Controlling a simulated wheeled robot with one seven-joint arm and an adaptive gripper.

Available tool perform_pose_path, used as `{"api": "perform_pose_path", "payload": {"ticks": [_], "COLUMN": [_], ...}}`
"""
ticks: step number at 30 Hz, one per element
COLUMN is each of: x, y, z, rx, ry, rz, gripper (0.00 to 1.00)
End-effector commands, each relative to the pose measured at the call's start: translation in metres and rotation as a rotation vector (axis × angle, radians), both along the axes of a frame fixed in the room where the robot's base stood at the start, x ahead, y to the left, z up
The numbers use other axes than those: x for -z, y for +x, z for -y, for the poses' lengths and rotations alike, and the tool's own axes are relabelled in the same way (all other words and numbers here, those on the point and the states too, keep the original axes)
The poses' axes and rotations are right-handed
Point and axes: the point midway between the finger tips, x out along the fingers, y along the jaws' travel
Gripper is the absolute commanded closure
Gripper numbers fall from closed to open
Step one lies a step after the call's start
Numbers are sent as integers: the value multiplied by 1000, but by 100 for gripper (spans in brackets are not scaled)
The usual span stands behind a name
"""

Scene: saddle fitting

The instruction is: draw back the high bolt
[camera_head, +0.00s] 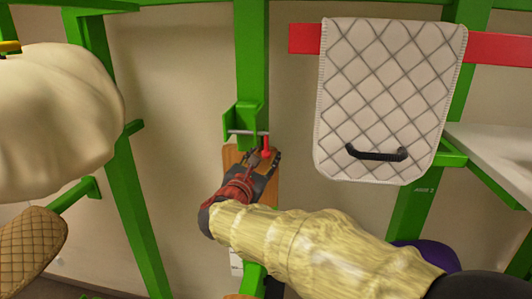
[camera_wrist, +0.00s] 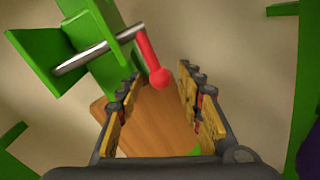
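The high bolt is a grey metal rod (camera_head: 246,133) lying across a green bracket (camera_head: 240,117) on the green post, with a red handle (camera_head: 266,147) ending in a ball at its right. In the wrist view the rod (camera_wrist: 98,50) runs through the bracket and the red handle (camera_wrist: 153,60) hangs down from its right end. My gripper (camera_wrist: 160,88) is open, with the handle's ball near the fingertips, between them in the picture. I cannot tell how deep the ball lies, and no contact is visible. In the head view my gripper (camera_head: 262,158) is just below the handle.
A wooden board (camera_head: 233,158) is on the post behind my gripper. A quilted pad (camera_head: 385,90) with a black handle hangs from a red rail (camera_head: 500,48) at the right. A pale rounded bulk (camera_head: 55,115) is at the left. Bare wall (camera_head: 180,90) lies between the green posts.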

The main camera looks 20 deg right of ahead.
Motion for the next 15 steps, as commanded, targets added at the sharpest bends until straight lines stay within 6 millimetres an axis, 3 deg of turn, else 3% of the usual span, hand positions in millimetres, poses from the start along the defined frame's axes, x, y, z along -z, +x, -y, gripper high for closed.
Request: {"api": "perform_pose_path", "payload": {"ticks": [6,15], "x": [0,0], "y": [12,13], "z": [12,13], "rx": [1,0], "ry": [0,1], "rz": [0,1], "gripper": [63,64]}}
